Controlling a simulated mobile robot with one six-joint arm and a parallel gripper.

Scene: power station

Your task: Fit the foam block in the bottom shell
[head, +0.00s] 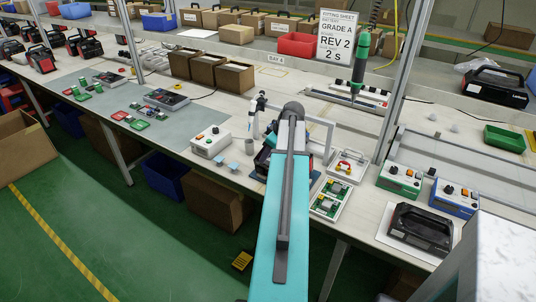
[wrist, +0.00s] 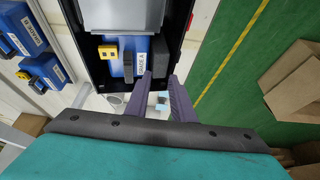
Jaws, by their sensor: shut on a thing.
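In the wrist view, my gripper (wrist: 160,77) has its two purple-grey fingers close together at the black bottom shell (wrist: 91,72). It is shut on a small dark grey block (wrist: 159,55), which looks like the foam block. The block is at the shell's right side, beside a blue battery pack (wrist: 126,55) with a GRADE A label. I cannot tell whether the block touches the shell's floor. A grey plate covers the shell's upper part. In the head view my arm hides the gripper and block, and most of the shell.
Blue packs (wrist: 40,72) stand left of the shell in the wrist view. In the head view, a white control box (head: 211,142) and small light-blue pieces (head: 232,165) are left of my arm. A tray of green boards (head: 330,197) is right. An upright driver (head: 361,65) hangs behind.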

